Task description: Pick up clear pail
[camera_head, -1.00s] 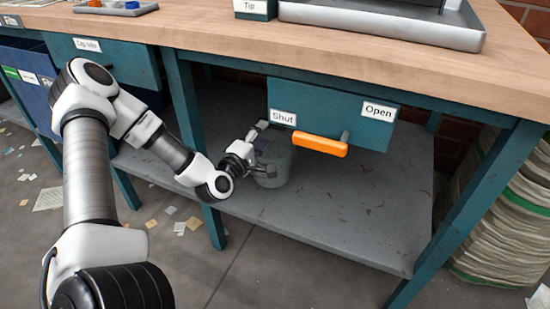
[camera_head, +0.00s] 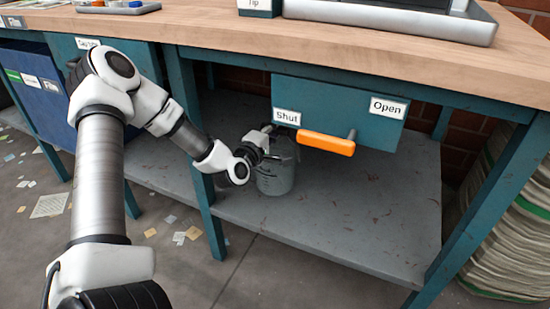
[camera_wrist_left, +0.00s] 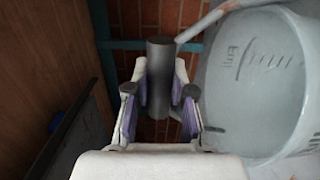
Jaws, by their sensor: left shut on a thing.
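The clear pail (camera_head: 276,180) is a grey, see-through bucket on the lower shelf under the bench, just behind the blue front leg. In the left wrist view the pail (camera_wrist_left: 255,85) fills the right side, with measuring marks on its wall. My left gripper (camera_head: 269,131) is at the pail's top, partly hidden by its own wrist. In the wrist view the left gripper (camera_wrist_left: 160,92) is shut on the dark cylindrical grip of the pail's handle (camera_wrist_left: 160,65), beside the pail wall. I cannot tell whether the pail's base touches the shelf. My right gripper is not in view.
A blue drawer box (camera_head: 345,100) with an orange handle (camera_head: 327,143) hangs just right of and above the pail. The bench top (camera_head: 330,50) is overhead. A blue leg (camera_head: 207,200) stands front left. The grey shelf (camera_head: 350,215) is free to the right.

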